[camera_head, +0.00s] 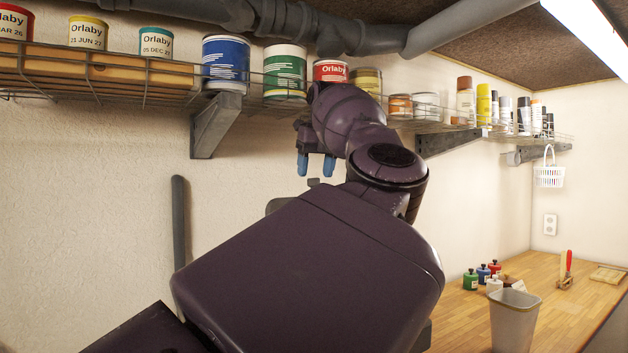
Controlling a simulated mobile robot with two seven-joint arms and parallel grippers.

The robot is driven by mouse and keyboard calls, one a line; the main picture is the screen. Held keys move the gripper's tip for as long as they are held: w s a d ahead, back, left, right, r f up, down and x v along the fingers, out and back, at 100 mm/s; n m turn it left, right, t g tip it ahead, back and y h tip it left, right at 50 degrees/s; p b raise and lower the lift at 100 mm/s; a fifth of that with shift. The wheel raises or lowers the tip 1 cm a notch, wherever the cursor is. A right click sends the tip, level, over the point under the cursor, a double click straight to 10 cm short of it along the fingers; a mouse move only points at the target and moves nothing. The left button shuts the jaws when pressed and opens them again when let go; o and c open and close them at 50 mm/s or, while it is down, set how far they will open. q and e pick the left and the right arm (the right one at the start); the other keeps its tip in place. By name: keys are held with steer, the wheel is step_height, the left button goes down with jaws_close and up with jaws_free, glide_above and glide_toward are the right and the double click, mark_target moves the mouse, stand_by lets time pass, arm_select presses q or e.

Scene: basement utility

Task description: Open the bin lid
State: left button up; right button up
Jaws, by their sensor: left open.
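My left gripper (316,165) is in front of the wall, below the wire shelf, with its two blue fingertips apart and nothing between them. My purple left arm fills the middle of the view and hides much behind it. No bin lid can be made out for certain. I cannot tell what either belongs to. My right gripper is not in view.
A wire shelf (130,75) with paint cans runs along the wall above, close to my arm. On the right, a wooden worktop (565,305) carries several small bottles. A grey open-topped container (514,322) shows at its near side. A white basket (549,177) hangs from the shelf.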

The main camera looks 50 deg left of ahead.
arm_select(q)
steer(key=shift+v, duration=0.8)
steer(key=s+d+b, duration=0.1)
steer(key=d+b, duration=0.2)
steer(key=d, duration=0.9)
steer(key=shift+b, duration=0.3)
